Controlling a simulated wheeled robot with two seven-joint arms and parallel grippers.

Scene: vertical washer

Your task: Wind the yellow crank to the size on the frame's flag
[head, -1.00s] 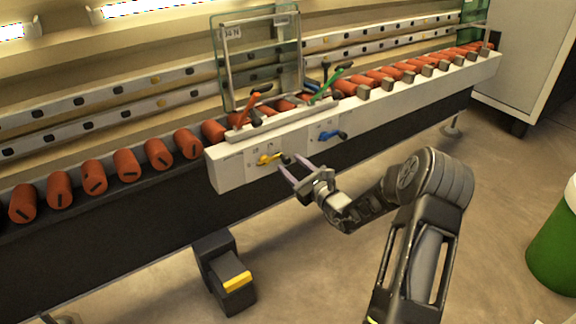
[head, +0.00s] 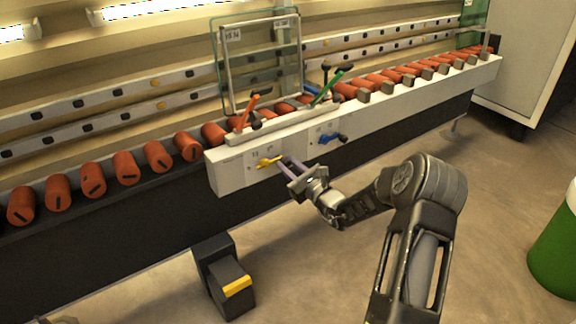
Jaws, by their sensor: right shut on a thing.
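The yellow crank (head: 268,162) sits on the front of the white control box (head: 232,174), left of a blue crank (head: 332,138). My right gripper (head: 286,161) is at the crank's right end and is shut on its knob, which the fingers hide. The frame (head: 226,72) with a glass pane stands upright behind the box. Small displays above the cranks are also unreadable. My left gripper is not in view.
An orange lever (head: 247,110) and a green lever (head: 327,87) stand on top of the box. Red rollers (head: 126,167) line the conveyor on both sides. A pedal box (head: 225,277) with a yellow edge stands on the floor below. A green bin (head: 556,250) is at the right.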

